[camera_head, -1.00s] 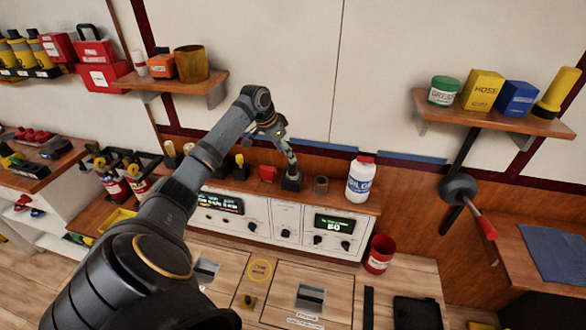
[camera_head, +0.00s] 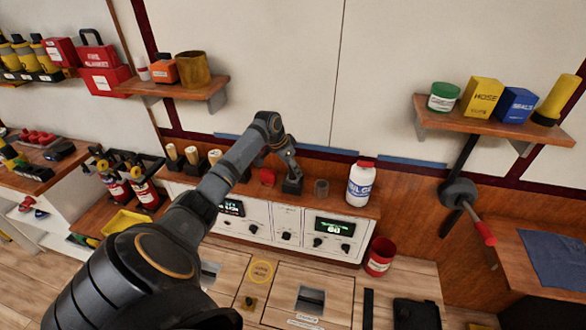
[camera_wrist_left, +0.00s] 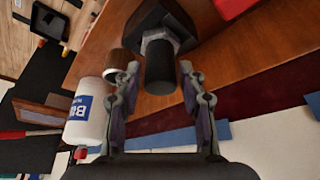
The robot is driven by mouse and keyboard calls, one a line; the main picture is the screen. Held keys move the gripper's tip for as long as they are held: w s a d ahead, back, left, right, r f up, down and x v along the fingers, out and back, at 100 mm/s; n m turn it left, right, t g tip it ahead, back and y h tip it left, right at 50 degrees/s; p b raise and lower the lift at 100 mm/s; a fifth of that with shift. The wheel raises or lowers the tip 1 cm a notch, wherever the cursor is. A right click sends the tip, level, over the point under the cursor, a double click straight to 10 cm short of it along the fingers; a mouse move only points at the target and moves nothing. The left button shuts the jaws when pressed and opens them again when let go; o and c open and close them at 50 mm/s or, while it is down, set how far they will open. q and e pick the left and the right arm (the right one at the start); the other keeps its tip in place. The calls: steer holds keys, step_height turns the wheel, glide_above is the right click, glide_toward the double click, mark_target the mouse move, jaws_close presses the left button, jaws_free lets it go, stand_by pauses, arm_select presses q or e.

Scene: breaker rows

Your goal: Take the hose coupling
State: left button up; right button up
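A dark, upright piece with a grey hexagonal collar and black cylindrical end, which looks like the hose coupling (camera_wrist_left: 160,72), stands in a black square block (camera_wrist_left: 183,22). In the head view the black block (camera_head: 292,186) sits on the wooden ledge above the white panel, and my gripper hides most of the piece. My left gripper (camera_head: 291,170) is right over it. In the left wrist view my left gripper (camera_wrist_left: 159,70) is open, with its fingertips on either side of the black end and visible gaps between. My right gripper is not in view.
A short brown-grey cylinder (camera_head: 321,187) stands just right of the block, then a white bottle (camera_head: 360,184) with a red lid. A red object (camera_head: 267,177) lies close on the left. A red cup (camera_head: 380,257) stands lower, by the panel.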

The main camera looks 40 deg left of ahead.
arm_select(q)
jaws_close()
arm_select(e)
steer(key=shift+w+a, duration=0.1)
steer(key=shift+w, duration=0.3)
